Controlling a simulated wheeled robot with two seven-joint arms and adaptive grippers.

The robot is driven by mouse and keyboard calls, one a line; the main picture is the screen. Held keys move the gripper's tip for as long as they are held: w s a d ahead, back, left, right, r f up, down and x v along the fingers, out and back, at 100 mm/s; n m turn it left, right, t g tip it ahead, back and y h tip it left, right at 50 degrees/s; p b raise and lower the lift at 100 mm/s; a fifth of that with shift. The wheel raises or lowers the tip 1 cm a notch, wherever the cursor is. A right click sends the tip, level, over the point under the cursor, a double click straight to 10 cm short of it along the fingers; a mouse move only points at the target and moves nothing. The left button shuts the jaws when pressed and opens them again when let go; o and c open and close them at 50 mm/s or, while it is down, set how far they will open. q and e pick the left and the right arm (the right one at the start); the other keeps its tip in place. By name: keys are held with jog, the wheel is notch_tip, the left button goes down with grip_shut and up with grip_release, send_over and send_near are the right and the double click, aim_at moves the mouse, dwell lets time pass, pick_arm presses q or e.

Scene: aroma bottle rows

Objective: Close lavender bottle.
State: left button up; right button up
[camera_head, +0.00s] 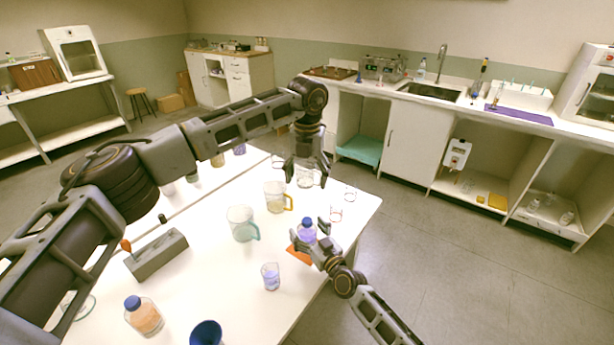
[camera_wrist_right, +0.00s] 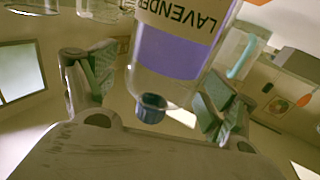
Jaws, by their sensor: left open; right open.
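The lavender bottle (camera_head: 307,236) has purple liquid and a blue cap (camera_head: 307,222) at its top. In the right wrist view the bottle (camera_wrist_right: 180,50) is large, with its LAVENDER label and the blue cap (camera_wrist_right: 150,108); whether the cap is tight cannot be told. My right gripper (camera_head: 318,241) is open at the bottle, and its fingers show on either side of it in the wrist view (camera_wrist_right: 155,92).
A teal-handled beaker (camera_head: 242,224), a yellow-handled beaker (camera_head: 275,197) and a small glass (camera_head: 271,276) stand nearby. Front left are an orange-filled bottle (camera_head: 143,317), a blue cup (camera_head: 206,333) and a grey block (camera_head: 157,255). The table's right edge is close.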

jog(key=shift+s+d, duration=0.1)
jog(key=shift+v, duration=5.85)
jog(key=shift+s+f, duration=0.1)
